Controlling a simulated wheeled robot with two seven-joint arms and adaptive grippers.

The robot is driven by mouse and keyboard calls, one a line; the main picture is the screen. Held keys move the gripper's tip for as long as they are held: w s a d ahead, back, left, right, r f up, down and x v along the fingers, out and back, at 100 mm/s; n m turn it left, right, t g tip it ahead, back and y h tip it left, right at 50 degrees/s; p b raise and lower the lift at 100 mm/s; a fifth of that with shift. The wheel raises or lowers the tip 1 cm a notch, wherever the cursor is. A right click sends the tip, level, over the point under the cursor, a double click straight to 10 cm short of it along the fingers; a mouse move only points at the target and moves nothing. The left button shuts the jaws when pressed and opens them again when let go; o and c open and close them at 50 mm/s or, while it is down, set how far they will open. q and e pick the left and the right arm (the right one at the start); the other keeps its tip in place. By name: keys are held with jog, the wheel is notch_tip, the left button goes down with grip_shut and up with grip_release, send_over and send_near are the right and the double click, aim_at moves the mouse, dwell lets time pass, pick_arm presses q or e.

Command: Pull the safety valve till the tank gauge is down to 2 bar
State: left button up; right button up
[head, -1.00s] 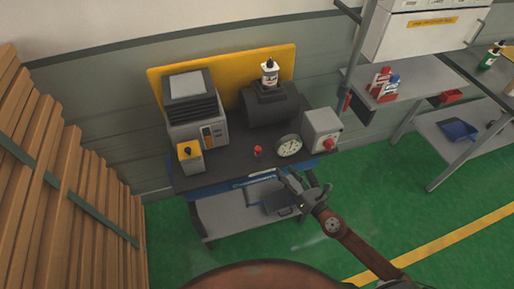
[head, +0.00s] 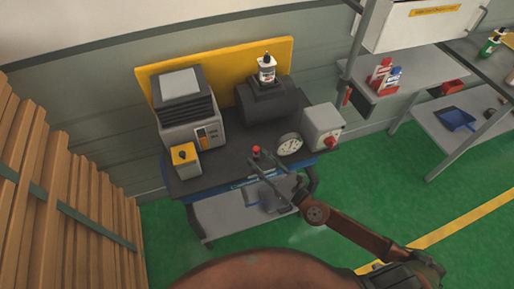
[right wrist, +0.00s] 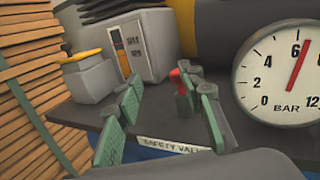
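The safety valve has a small red knob (head: 256,149) at the front edge of the bench; it also shows in the right wrist view (right wrist: 179,76), above a partly hidden "SAFETY VALVE" label (right wrist: 170,146). The round white tank gauge (head: 289,144) stands to its right. In the right wrist view, the gauge's (right wrist: 285,80) red needle points slightly past 6 bar. My right gripper (head: 264,160) is open and empty by the knob. In the right wrist view, the knob is beside the right-hand finger of the gripper (right wrist: 165,105); contact is unclear. My left gripper is not in view.
A grey machine (head: 188,112) and a yellow-topped box (head: 184,160) stand on the bench at left. A dark tank (head: 268,105) carries a white bottle. A grey box with a red knob (head: 322,127) is at right. Stacked timber (head: 60,190) stands left.

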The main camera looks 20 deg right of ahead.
jog(key=shift+w+a+r+n+y, duration=0.4)
jog(key=shift+w+a+n, duration=0.1)
jog(key=shift+w+a, duration=0.75)
jog(key=shift+a, duration=0.1)
jog(key=shift+a+n, duration=0.3)
jog(key=shift+a, duration=0.25)
jog(key=shift+d, duration=0.45)
jog(key=shift+c, duration=0.3)
jog(key=shift+a, duration=0.15)
jog(key=c, duration=0.5)
grip_shut()
